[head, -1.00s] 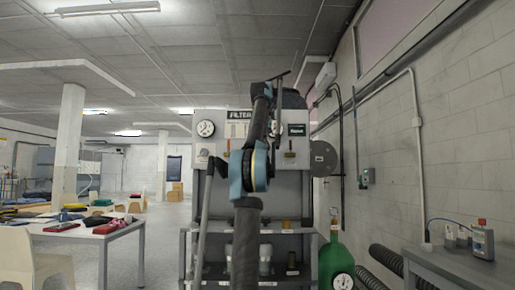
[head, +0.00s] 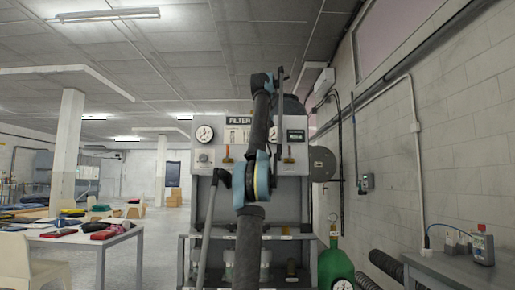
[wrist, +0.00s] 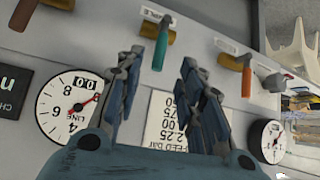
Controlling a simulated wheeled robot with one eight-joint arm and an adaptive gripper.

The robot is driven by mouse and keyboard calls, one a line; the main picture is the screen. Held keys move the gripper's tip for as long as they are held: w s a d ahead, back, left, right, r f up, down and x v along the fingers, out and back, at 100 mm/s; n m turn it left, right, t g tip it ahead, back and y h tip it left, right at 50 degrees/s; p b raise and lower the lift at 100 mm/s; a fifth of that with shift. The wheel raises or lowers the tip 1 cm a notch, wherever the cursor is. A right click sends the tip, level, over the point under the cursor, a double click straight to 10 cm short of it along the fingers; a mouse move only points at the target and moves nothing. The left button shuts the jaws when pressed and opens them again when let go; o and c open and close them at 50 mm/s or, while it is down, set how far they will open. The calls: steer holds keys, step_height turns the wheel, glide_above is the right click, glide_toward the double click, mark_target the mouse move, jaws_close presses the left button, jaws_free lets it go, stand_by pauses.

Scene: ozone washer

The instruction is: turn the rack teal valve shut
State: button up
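The teal valve handle (wrist: 161,46) hangs from a brass body on the grey panel in the wrist view. My gripper (wrist: 163,62) is open, with one finger on each side of the handle's line. The handle shows in the gap near the fingertips; I cannot tell whether either finger touches it. The teal valve is hidden there behind my arm.
An orange-red valve handle (wrist: 246,80) hangs right of the teal one, and another brass valve (wrist: 22,14) is at top left. Two gauges (wrist: 68,108) (wrist: 268,140) flank the fingers. A green cylinder (head: 336,264) stands at the rack's right.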

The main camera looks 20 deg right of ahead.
steer(key=shift+s+a+r, duration=0.15)
steer(key=shift+s+r, duration=0.1)
steer(key=shift+s, duration=0.15)
stand_by(0.4)
steer(key=s+a+f+n+g+y, duration=0.15)
steer(key=s+a+f, duration=0.45)
steer(key=a+f, duration=0.6)
steer(key=s+a+f+g+y, duration=0.1)
steer(key=s+a+f+g, duration=0.1)
steer(key=s+a+f, duration=0.9)
steer(key=s+a+f+g, duration=0.1)
steer(key=s+f, duration=0.7)
steer(key=f, duration=0.8)
steer(key=s+a+f+g, duration=0.1)
steer(key=s+a+f, duration=0.3)
steer(key=f, duration=1.3)
steer(key=s+a+f+g, duration=0.1)
steer(key=s+a+f, duration=0.1)
steer(key=s+f, duration=1)
step_height(320, 180, down, 5)
steer(key=shift+s+a+n, duration=0.25)
steer(key=shift+s+n, duration=0.05)
steer(key=shift+n, duration=0.15)
